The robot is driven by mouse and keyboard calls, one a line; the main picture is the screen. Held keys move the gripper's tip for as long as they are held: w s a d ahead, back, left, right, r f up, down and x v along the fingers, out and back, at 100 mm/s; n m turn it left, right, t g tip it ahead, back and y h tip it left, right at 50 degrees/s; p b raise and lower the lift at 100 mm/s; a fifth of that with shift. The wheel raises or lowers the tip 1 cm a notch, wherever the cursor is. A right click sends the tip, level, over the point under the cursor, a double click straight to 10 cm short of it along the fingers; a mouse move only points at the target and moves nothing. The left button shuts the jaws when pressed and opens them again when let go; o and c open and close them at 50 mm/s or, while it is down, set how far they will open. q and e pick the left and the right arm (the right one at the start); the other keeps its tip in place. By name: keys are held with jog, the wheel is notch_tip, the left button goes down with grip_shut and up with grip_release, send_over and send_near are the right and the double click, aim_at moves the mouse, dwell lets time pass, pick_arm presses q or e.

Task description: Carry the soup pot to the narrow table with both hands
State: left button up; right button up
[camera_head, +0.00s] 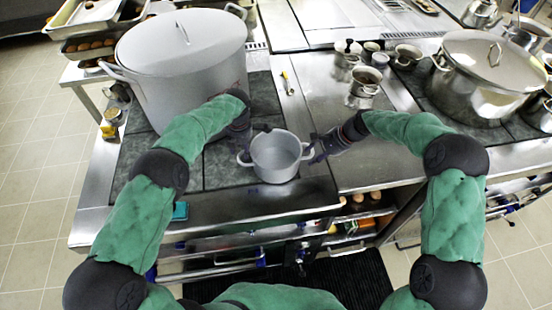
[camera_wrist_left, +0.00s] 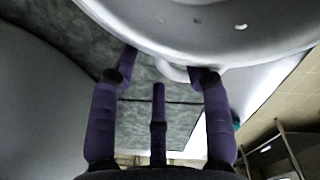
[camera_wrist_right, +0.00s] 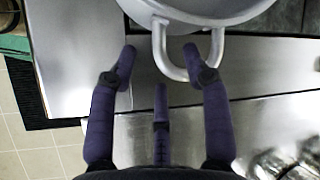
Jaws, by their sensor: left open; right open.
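The soup pot is the small grey two-handled pot (camera_head: 275,157), which stands upright and open on the dark panel of the counter by its front edge. My left gripper (camera_head: 246,147) is open at its left handle. In the left wrist view, that handle (camera_wrist_left: 178,73) shows between the spread fingers (camera_wrist_left: 160,64). My right gripper (camera_head: 318,150) is open at the right handle. In the right wrist view, one finger overlaps the handle loop (camera_wrist_right: 183,73) and the other is to its left. I cannot tell whether the fingers touch the handles. I cannot make out the narrow table.
A large lidded stockpot (camera_head: 185,65) stands close behind my left arm. Another lidded pot (camera_head: 485,75) and small metal jugs (camera_head: 364,85) stand to the right. A shelf with eggs (camera_head: 368,197) is below the counter front. Tiled floor (camera_head: 35,170) is clear at left.

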pick_arm(q)
jog(key=shift+f, duration=1.1)
pick_arm(e)
jog(key=shift+x, duration=1.2)
pick_arm(q)
jog(key=shift+a, duration=0.1)
grip_shut()
pick_arm(e)
grip_shut()
jog(key=shift+r, duration=0.1)
